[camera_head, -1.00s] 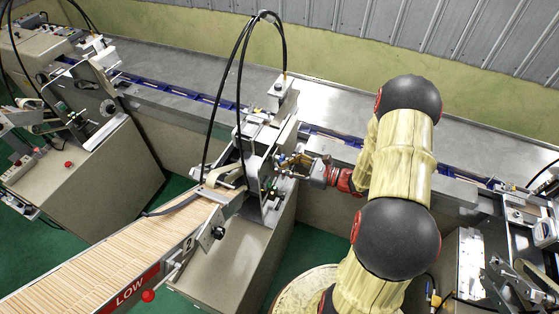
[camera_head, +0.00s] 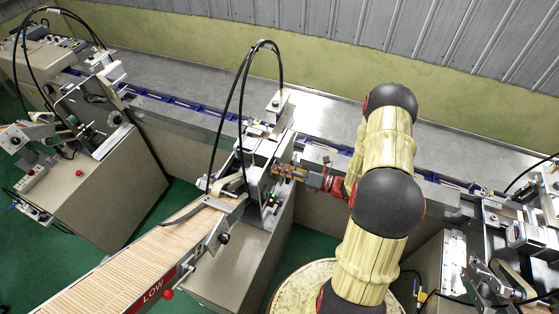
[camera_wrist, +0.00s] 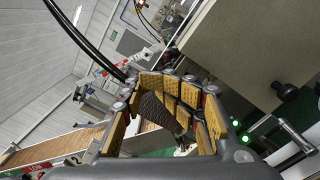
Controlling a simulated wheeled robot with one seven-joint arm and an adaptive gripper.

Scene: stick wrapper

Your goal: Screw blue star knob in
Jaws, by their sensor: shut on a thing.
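My gripper (camera_head: 290,173) is at the right side of the middle wrapper machine (camera_head: 262,160), near its upper metal block. In the wrist view, the yellow-padded fingers of my gripper (camera_wrist: 172,80) curl inward to form an arch. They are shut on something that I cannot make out. A dark ridged surface (camera_wrist: 160,112) shows inside the arch; I cannot tell whether it is a held part or a finger pad. I cannot pick out a blue star knob in either view. The fingers hide what lies between and behind them.
A stick-filled chute (camera_head: 130,255) slopes from the machine to the lower left. A conveyor (camera_head: 190,102) runs behind. Black hoses (camera_head: 243,95) arch above the machine. In the wrist view, a black knob (camera_wrist: 285,89) sits right of my gripper, with green lights (camera_wrist: 246,120) below. Green floor is open beside the machine.

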